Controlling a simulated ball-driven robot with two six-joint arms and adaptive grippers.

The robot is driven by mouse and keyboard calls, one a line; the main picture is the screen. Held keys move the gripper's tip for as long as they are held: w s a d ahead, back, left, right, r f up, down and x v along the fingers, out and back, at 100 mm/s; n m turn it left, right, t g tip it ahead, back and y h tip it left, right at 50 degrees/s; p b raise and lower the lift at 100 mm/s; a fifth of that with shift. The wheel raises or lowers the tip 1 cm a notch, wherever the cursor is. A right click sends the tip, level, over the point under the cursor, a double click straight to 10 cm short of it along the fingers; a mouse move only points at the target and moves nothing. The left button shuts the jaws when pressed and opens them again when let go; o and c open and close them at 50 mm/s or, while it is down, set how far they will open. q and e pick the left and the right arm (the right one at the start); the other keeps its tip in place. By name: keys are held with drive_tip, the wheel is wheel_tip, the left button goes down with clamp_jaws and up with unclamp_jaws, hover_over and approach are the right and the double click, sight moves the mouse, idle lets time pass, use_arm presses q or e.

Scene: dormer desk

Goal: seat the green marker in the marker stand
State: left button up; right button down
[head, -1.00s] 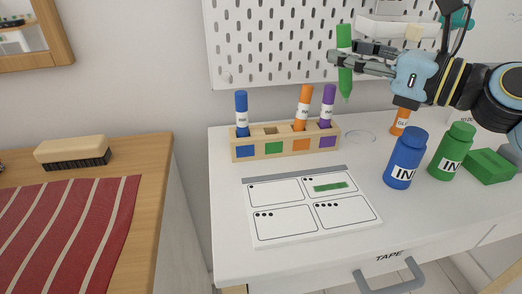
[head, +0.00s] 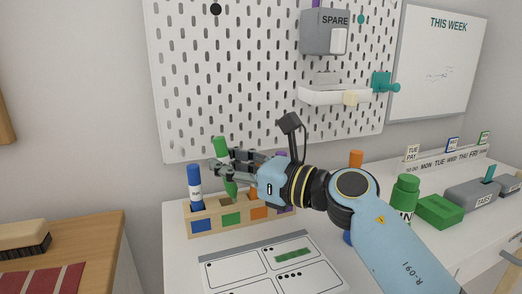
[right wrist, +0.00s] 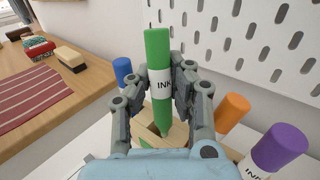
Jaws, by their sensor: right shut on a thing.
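The green marker (head: 221,147) is held slightly tilted, tip down, over the green-square place of the wooden marker stand (head: 188,225). My right gripper (head: 230,172) is shut on it; in the right wrist view the fingers (right wrist: 158,88) clasp the marker (right wrist: 157,48) on both sides of its white label. Its tip is at or just above the stand (right wrist: 146,133); I cannot tell whether it is inside the slot. The blue marker (head: 195,185) stands at the left end. The orange (right wrist: 232,108) and purple (right wrist: 281,146) markers stand on the other side. My left gripper is not in view.
The pegboard (head: 230,80) rises close behind the stand, with a white shelf (head: 335,95) above right. A printed card (head: 240,270) lies in front.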

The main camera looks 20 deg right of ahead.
sight(234, 189)
drive_tip(key=f, duration=0.2)
drive_tip(key=f+b, duration=0.1)
drive_tip(key=f, duration=0.1)
drive_tip(key=shift+a+f, duration=0.1)
drive_tip(key=shift+a, duration=0.2)
drive_tip(key=c, duration=1.3)
unclamp_jaws()
drive_tip(key=shift+d, duration=0.1)
drive_tip(key=shift+f+b, duration=0.15)
drive_tip(key=shift+b, duration=0.15)
drive_tip(key=v, duration=1)
drive_tip(key=shift+s+d+f, duration=0.2)
drive_tip(key=shift+s+d, duration=0.05)
drive_tip(key=shift+s, duration=0.05)
